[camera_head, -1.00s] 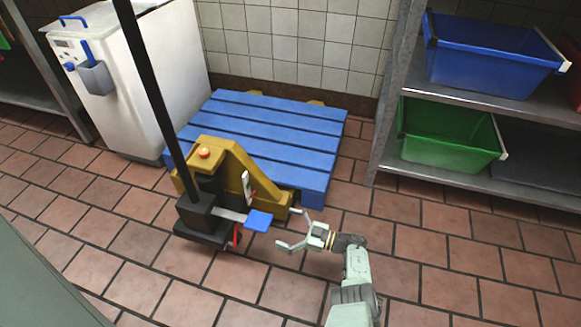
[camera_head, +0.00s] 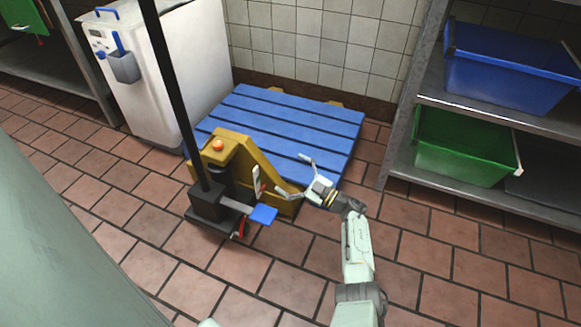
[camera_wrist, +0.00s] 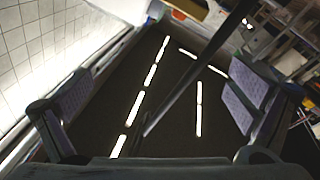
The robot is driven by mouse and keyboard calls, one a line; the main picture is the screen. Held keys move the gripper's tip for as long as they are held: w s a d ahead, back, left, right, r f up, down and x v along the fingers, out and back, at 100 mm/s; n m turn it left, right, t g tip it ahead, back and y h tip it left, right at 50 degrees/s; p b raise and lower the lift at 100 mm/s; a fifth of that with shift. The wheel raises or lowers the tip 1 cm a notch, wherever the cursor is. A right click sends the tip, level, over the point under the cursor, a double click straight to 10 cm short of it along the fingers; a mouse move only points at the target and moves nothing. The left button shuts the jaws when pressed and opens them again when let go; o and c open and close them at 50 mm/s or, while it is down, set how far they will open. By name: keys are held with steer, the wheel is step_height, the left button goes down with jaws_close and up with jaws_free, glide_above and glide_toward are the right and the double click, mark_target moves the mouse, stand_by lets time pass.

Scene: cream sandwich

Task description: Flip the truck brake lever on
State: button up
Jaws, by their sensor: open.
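The yellow pallet truck (camera_head: 236,158) stands at the front of the blue pallet in the head view, with an orange button on top and a tall black handle pole (camera_head: 172,80). A blue pedal (camera_head: 263,214) sticks out low at its right, with a small red part (camera_head: 240,228) beside it. A pale upright piece (camera_head: 257,180) is on its side; I cannot tell which part is the brake lever. My gripper (camera_head: 291,174) is open and empty, just right of the truck's yellow body and above the pedal's height. In the wrist view its spread fingers (camera_wrist: 160,85) hold nothing.
The blue pallet (camera_head: 290,125) lies behind the truck against the tiled wall. A white machine (camera_head: 165,75) stands at the left. A metal shelf with a blue bin (camera_head: 510,75) and green bin (camera_head: 460,150) is at the right. The floor (camera_head: 430,270) in front is clear.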

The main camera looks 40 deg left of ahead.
steer(key=shift+w+a+r, duration=0.1)
steer(key=shift+a+r, duration=0.1)
steer(key=shift+r, duration=0.3)
steer(key=shift+w+a+r, duration=0.1)
steer(key=shift+a+r, duration=0.1)
steer(key=shift+r, duration=0.25)
